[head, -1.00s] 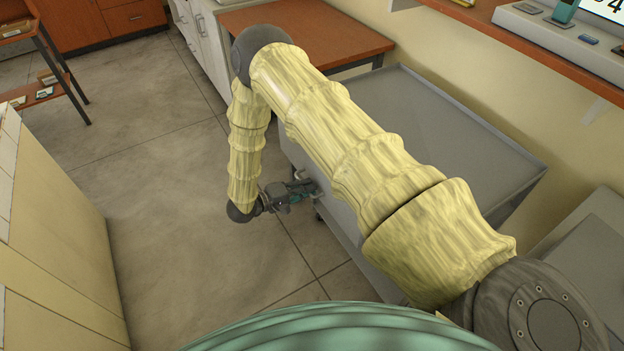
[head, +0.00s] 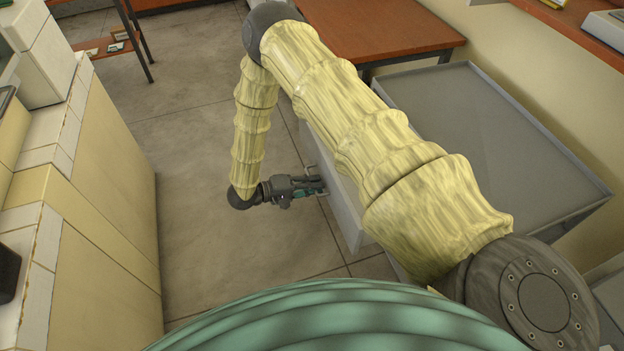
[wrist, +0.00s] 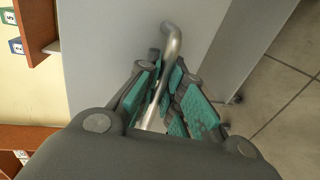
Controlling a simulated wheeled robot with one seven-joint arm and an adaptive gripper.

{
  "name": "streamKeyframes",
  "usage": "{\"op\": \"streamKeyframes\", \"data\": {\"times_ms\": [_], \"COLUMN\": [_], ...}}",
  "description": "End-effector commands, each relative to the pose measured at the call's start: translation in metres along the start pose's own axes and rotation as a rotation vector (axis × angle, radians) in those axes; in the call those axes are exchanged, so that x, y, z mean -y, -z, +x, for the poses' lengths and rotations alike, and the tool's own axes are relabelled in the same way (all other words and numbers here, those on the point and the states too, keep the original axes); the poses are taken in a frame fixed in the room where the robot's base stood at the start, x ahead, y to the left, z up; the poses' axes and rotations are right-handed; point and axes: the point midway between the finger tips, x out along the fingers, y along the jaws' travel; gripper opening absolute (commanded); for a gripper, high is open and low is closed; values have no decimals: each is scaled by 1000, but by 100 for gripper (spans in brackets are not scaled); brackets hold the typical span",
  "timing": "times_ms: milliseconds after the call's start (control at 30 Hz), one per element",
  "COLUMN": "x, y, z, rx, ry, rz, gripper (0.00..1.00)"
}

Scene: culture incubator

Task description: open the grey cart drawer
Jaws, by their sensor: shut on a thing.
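The grey cart (head: 480,120) stands right of centre in the head view, with a shallow tray top. Its grey drawer (head: 342,200) sticks out from the cart's left side, partly hidden behind my arm. My gripper (head: 312,187) is at the drawer's front, low beside the cart. In the wrist view, my gripper (wrist: 165,88) has its teal-padded fingers closed around the drawer's metal bar handle (wrist: 172,42). The grey drawer front (wrist: 115,40) lies just beyond the fingers. The drawer's inside is hidden.
A tiled, cream-sided counter (head: 105,210) runs along the left. Open floor (head: 225,270) lies between it and the cart. A brown-topped table (head: 385,35) stands behind the cart, and a wall shelf (head: 580,25) is at upper right.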

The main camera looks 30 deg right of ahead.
Motion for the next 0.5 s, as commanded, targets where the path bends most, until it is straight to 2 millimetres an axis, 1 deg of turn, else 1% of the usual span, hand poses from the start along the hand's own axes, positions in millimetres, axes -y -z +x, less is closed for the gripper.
{"op": "streamKeyframes", "data": {"times_ms": [67,100,167,200,500], "x": [1,1,1,1,1], "y": [-1,-1,-1,-1,0], "z": [0,0,0,0,-1], "rx": [2,1,1,1,-1], "ry": [1,1,1,1,1], "rz": [-2,-2,-2,-2,-1], "gripper": [0,13,24,31,32]}}
